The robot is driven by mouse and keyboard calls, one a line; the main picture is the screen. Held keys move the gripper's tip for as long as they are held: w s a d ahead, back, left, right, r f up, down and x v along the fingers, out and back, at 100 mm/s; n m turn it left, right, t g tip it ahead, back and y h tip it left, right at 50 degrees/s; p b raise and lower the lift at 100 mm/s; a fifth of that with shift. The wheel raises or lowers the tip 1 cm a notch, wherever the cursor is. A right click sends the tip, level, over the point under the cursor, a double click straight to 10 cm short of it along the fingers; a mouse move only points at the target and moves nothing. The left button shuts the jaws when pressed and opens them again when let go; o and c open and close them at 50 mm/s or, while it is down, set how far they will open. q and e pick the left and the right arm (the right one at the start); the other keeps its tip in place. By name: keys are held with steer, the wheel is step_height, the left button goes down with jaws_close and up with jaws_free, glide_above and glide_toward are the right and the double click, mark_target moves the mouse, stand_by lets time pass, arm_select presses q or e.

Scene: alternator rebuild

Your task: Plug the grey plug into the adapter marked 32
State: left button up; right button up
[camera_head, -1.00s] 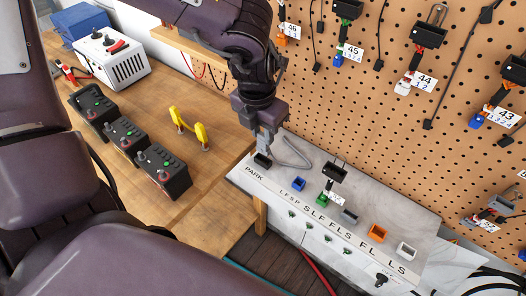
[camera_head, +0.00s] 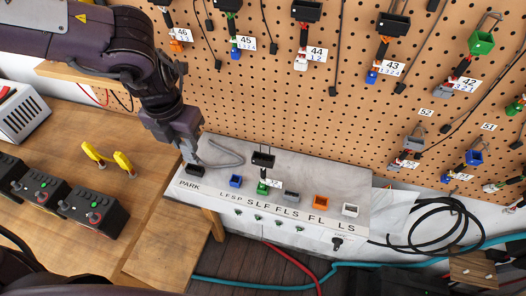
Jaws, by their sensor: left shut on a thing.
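My left gripper (camera_head: 186,158) comes in from the left and points down at the PARK place on the left end of the grey test bench. It is shut on the plug end of a grey cable (camera_head: 228,156); the fingers mostly hide the plug. A black socket (camera_head: 194,169) shows just below the fingertips. I cannot tell how deep the plug sits in it. A black adapter (camera_head: 263,160) with a green lower end (camera_head: 262,187) stands upright at the bench's green place. Its white tag (camera_head: 273,183) is too small to read surely. My right gripper is not in view.
The bench (camera_head: 330,183) also has blue (camera_head: 236,181), grey (camera_head: 291,197), orange (camera_head: 320,202) and white (camera_head: 350,210) sockets. Behind it, a pegboard (camera_head: 285,100) holds tagged adapters and cables. Yellow handles (camera_head: 124,164) and black control boxes stand on the wooden table at left.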

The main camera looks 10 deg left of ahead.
arm_select(q)
steer(key=shift+f+b, duration=0.9)
steer(key=shift+f, duration=1.1)
steer(key=shift+r, duration=0.15)
